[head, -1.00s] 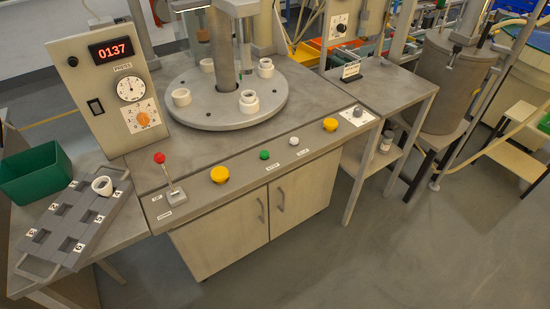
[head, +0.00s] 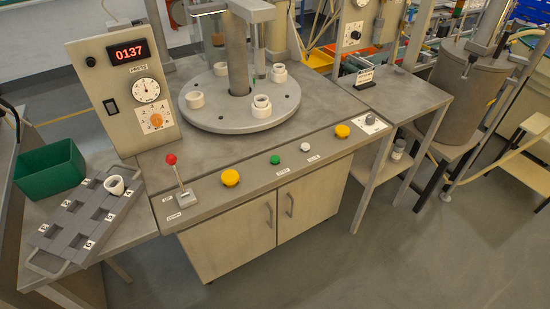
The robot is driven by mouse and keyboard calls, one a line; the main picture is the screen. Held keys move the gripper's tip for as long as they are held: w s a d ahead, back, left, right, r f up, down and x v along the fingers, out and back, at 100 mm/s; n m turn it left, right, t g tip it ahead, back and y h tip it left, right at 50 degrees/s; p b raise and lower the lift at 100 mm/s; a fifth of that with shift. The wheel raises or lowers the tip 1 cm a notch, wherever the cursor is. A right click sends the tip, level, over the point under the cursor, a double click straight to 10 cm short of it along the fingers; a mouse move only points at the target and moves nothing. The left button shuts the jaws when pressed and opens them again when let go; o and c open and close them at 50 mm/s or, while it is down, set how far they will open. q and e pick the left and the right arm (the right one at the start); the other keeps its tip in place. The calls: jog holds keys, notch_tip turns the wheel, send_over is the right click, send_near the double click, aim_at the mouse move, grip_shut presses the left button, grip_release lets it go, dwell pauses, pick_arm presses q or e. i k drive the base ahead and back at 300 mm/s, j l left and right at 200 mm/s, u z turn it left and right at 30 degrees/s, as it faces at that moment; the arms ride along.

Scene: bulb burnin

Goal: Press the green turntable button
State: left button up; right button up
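The green button (head: 275,160) is a small round cap on the sloped front panel (head: 215,197) of the grey bench. It sits between a large yellow button (head: 230,177) on its left and a small white button (head: 305,147) on its right. A small label lies below it, too small to read. The round grey turntable (head: 215,117) stands behind the panel and carries several white ring-shaped parts (head: 261,106) around a central column. Neither of my grippers shows in the head view, and nothing covers the green button.
A red-knobbed lever (head: 178,180) stands at the panel's left end. A second yellow button (head: 342,131) and a grey knob (head: 370,119) are at the right. A gauge box (head: 125,90) reads 0137. A green bin (head: 50,171) and a numbered tray (head: 80,226) with a white part stand left.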

aim_at(275, 159)
jog(key=i+l+u, duration=0.1)
jog(key=u, duration=0.3)
jog(key=i+l+u, duration=0.1)
jog(key=l+u, duration=0.15)
jog(key=u, duration=0.15)
jog(key=l+u, duration=0.2)
jog(key=u, duration=0.2)
jog(key=i+l+u, duration=0.15)
jog(key=l+u, duration=0.15)
jog(key=l, duration=1.2)
jog(key=l+u, duration=0.25)
jog(key=l, duration=1.25)
